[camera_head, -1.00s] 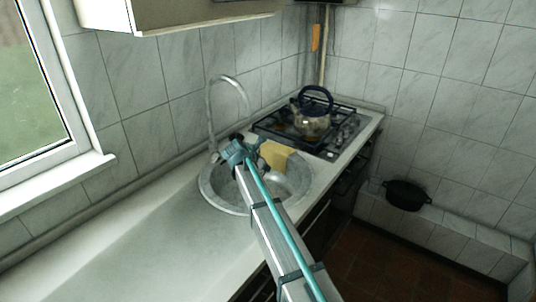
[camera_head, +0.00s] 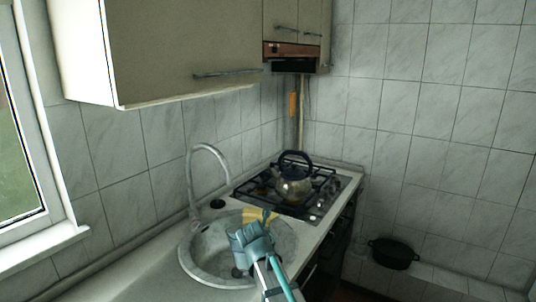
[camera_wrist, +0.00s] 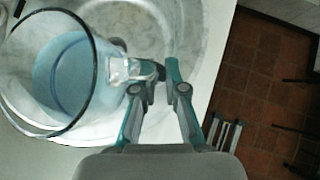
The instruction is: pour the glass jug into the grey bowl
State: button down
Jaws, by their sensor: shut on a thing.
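The glass jug (camera_wrist: 72,88) is at the left of the wrist view, clear, with a dark-looking round rim and bluish contents inside. My gripper (camera_wrist: 158,72) is shut on the jug's handle side, at the jug's right in that view. I cannot identify the grey bowl in either view.
The round sink (camera_head: 192,262) with its tall tap (camera_head: 190,170) is under my gripper. A yellow item (camera_head: 260,214) is near the sink's far rim. A kettle (camera_head: 292,186) stands on the hob (camera_head: 325,190). A black pot (camera_head: 393,254) stands on the right ledge. A cupboard (camera_head: 185,50) hangs above.

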jog(key=s+d+r, duration=0.4)
jog(key=s+d, duration=0.3)
jog(key=d, duration=0.1)
jog(key=s+d+r, duration=0.5)
jog(key=s+d, duration=0.2)
jog(key=d, duration=0.2)
jog(key=shift+s+d+m+h, duration=0.15)
jog(key=shift+d+m+h, duration=0.15)
jog(key=shift+m, duration=0.1)
jog(key=shift+r, duration=0.15)
jog(key=shift+r+p, duration=2.2)
jog(key=shift+r, duration=0.1)
dwell(1.9)
